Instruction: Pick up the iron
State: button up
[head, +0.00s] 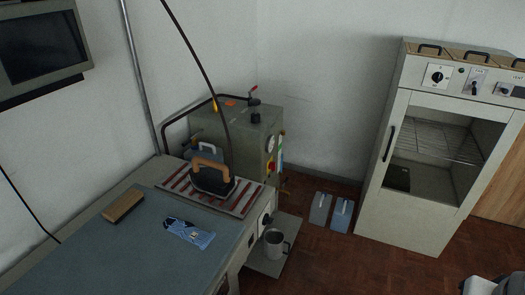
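The iron (213,184) has a dark body and a tan-orange handle. It stands on a red-and-white striped rest (244,208) at the far right end of the work table. A dark hose rises from near it towards the top of the picture. Right behind it is a blue-grey object with a pale handle (207,148), partly hidden by the iron. My gripper's fingers do not show; only a pale piece, perhaps of my arm, is at the lower right corner, well apart from the iron.
The blue-grey table top (130,250) holds a brown block (123,206) and a blue patterned packet (189,233). A boiler-like machine (245,135) stands behind the iron. A metal mug (274,243) sits on a low shelf. Two blue-grey containers (330,212) and a cabinet (376,190) stand on the floor.

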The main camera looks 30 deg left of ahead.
aim_at(209, 180)
jog(key=z, duration=0.05)
jog(key=i, duration=2.2)
jog(key=u, duration=0.85)
jog(key=k, duration=0.1)
jog(key=u, duration=2.45)
jog(key=i, duration=1)
jog(key=u, duration=0.05)
